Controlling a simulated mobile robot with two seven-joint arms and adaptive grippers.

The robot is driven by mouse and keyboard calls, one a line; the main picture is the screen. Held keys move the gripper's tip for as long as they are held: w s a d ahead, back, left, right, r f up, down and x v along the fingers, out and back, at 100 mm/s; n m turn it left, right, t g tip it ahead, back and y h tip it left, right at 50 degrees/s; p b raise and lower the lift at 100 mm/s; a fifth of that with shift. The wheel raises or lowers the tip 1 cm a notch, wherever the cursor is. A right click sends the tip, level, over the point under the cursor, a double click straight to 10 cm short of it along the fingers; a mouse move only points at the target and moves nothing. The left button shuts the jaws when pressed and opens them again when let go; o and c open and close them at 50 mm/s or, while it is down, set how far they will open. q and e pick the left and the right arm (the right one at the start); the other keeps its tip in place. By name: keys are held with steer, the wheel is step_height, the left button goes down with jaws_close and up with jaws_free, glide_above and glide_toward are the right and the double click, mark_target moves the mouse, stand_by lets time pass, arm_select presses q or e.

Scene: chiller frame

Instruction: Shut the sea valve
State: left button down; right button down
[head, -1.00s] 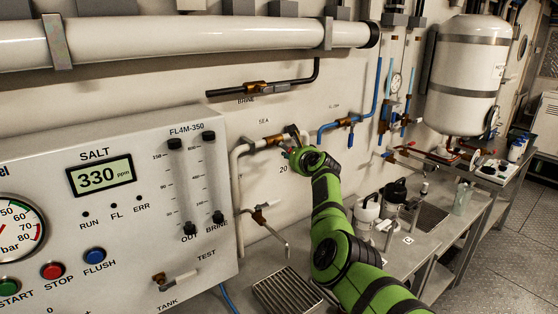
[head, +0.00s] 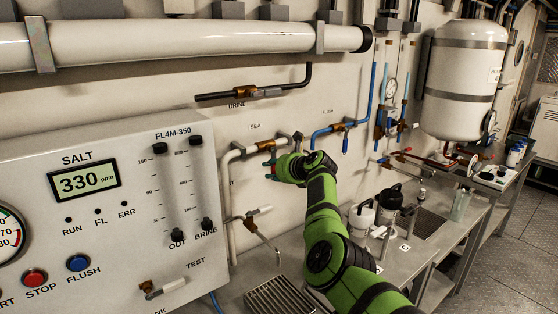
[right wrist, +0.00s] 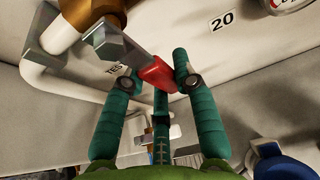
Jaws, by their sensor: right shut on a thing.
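The sea valve (head: 266,145) is a brass body on a white pipe, under the SEA label on the wall. In the right wrist view, its brass body (right wrist: 95,15) is at the top left, with a grey metal lever ending in a red handle (right wrist: 154,74). My right gripper (head: 271,168) is just below the valve in the head view. In the right wrist view, its teal fingers (right wrist: 155,82) are shut around the red handle, which slants down to the right. My left gripper is out of view.
The control panel (head: 100,230) stands at the left. A brine valve (head: 250,91) is above, and a blue-pipe valve (head: 340,126) is to the right. Bottles (head: 388,205) stand on the bench to the right.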

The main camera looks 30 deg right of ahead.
steer(key=shift+a+m+y+p, duration=0.3)
steer(key=shift+a+p, duration=0.05)
steer(key=shift+p, duration=0.35)
steer(key=shift+a+f, duration=0.1)
steer(key=c, duration=0.9)
jaws_free()
steer(key=shift+c, duration=0.2)
steer(key=v, duration=1.2)
